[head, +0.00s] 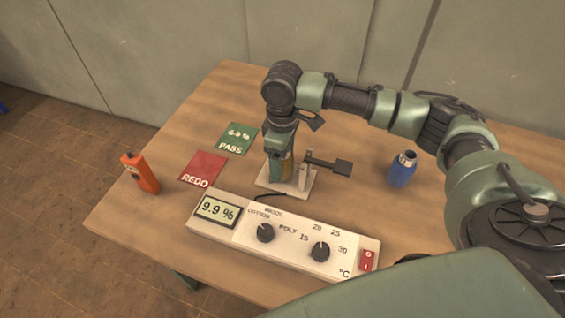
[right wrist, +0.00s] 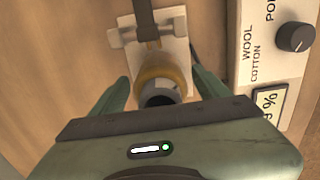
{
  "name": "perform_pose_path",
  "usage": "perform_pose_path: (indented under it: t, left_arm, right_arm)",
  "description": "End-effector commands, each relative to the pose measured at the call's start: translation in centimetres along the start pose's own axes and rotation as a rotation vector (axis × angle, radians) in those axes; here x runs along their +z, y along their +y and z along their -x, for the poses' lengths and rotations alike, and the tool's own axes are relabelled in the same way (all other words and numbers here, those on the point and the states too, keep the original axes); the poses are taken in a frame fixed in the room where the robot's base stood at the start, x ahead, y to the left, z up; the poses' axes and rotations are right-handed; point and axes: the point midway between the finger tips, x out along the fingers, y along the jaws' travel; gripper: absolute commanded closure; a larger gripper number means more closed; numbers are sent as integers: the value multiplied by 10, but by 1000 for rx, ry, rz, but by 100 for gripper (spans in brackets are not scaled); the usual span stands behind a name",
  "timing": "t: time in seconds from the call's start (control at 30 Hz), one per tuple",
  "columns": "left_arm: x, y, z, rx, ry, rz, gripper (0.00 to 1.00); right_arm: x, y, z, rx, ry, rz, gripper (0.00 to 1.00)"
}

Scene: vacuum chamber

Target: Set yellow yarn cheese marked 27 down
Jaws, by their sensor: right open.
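The yellow yarn cheese (right wrist: 157,68) shows in the right wrist view between the fingers of my right gripper (right wrist: 160,80), with a dark, hollow core end facing the camera. Its number cannot be read. In the head view only a yellow sliver of the cheese (head: 288,168) shows beside my right gripper (head: 279,170), which points down at the white stand. The gripper is open, its fingers on either side of the cheese. The cheese is at the white stand (head: 305,186); their exact contact is hidden. My left gripper is not in view.
A meter box (head: 290,258) with two knobs reads 9.9 % at the table's front. A red REDO card (head: 203,168) and green PASS card (head: 237,139) lie left of the stand. An orange device (head: 141,173) stands at the left edge, a blue bottle (head: 402,171) at right.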

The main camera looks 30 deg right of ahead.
Motion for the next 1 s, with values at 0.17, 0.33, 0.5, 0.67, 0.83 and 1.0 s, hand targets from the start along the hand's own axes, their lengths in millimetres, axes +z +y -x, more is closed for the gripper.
perform_pose_path:
  t: [0.17, 0.33, 0.5, 0.67, 0.83, 1.0]
  left_arm:
    - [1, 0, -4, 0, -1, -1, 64]
    - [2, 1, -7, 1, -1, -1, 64]
    - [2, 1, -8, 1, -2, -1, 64]
    - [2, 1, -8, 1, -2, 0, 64]
    - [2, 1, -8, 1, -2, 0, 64]
    - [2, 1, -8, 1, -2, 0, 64]
  right_arm:
    - [-1, 1, 39, 3, 6, 2, 24]
    - [-1, 0, 74, 2, 4, 1, 24]
    - [-1, 0, 96, 1, 2, 1, 24]
    - [0, 0, 104, 0, 1, 1, 24]
    - [0, 0, 104, 0, 0, 1, 24]
    - [0, 0, 104, 0, 0, 1, 24]
